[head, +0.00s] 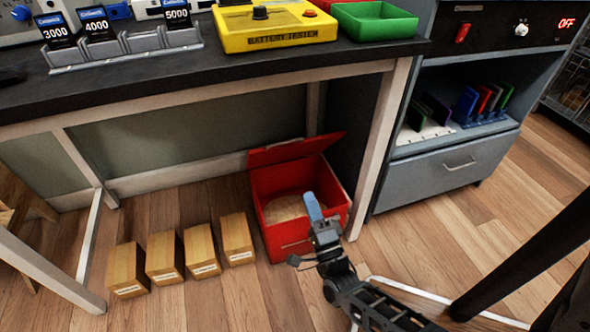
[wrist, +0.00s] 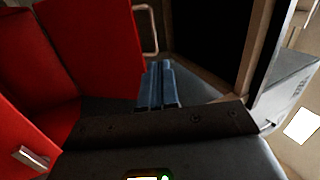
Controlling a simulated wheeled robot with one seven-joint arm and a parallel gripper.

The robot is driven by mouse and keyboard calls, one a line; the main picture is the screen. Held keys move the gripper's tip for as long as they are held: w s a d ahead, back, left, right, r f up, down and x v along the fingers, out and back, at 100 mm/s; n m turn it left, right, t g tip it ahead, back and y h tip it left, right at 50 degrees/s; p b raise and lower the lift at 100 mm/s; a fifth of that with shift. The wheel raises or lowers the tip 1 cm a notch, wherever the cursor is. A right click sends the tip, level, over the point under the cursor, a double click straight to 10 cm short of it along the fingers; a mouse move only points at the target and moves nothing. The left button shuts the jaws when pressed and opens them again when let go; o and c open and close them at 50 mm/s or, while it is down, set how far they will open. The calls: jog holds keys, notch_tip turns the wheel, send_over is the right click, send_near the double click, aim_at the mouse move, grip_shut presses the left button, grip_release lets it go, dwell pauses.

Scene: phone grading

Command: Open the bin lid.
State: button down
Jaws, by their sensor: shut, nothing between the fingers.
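The red bin (head: 279,245) stands on the floor under the bench. Its red lid (head: 297,149) is raised and tilts back along the rear edge, so the bin's mouth is uncovered. Something tan lies inside. My gripper (head: 311,196) is in front of the right part of the bin's mouth in the head view. Its blue fingers are shut and empty, also in the wrist view (wrist: 160,68). I cannot tell whether they touch the bin.
Several small cardboard boxes (head: 204,252) stand in a row left of the bin. The bench leg (head: 376,150) is close on the bin's right, beside a grey cabinet (head: 450,165). A yellow battery tester (head: 272,27) is on the bench above.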

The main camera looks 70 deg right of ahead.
jog(key=w+d+r+m+b, duration=0.1)
jog(key=w+d+r, duration=0.3)
jog(key=w+d, duration=0.4)
jog(key=d+b, duration=0.1)
jog(key=d, duration=0.2)
jog(key=shift+w+r+g+h, duration=0.3)
jog(key=shift+r+h, duration=0.05)
jog(key=shift+h, duration=0.05)
